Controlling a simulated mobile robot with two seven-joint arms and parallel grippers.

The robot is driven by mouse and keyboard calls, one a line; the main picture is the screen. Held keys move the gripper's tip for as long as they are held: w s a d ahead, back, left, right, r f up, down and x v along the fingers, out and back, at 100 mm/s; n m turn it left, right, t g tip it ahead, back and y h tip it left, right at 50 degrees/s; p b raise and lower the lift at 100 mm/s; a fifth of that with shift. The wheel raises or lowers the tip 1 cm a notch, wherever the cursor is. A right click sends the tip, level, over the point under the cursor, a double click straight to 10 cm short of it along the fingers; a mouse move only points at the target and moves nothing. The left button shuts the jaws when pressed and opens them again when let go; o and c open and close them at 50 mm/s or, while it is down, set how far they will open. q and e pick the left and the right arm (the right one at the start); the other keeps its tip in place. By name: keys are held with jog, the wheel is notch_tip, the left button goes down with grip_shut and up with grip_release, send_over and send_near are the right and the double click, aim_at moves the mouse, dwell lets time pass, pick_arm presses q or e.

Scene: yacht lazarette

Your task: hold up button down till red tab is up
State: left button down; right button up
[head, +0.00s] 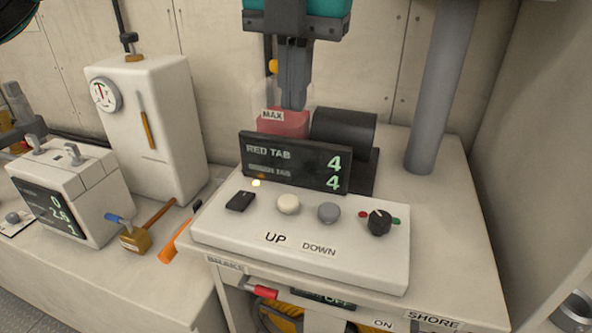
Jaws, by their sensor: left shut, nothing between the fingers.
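The white control panel (225,226) carries a cream button (288,204) above the word UP and a grey button (329,213) above the word DOWN. A dark display (295,163) behind them reads RED TAB 4, with a second, dim tab line also showing 4. A red block (283,123) labelled MAX stands behind the display, partly hidden by it. My left gripper (293,106) points down at the top centre, shut and empty, by the red block in the picture. It is apart from the UP button. My right gripper is not in view.
A black switch (240,201) and a black knob (379,222) flank the buttons. A black cylinder (343,130) and a grey post (442,85) stand behind.

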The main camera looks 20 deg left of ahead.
aim_at(290, 200)
pick_arm(q)
jog(key=shift+s, duration=0.2)
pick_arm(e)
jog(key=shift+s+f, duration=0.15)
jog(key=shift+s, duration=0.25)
pick_arm(q)
jog(key=f, duration=1.4)
jog(key=shift+w+a, duration=0.35)
jog(key=shift+a, duration=0.05)
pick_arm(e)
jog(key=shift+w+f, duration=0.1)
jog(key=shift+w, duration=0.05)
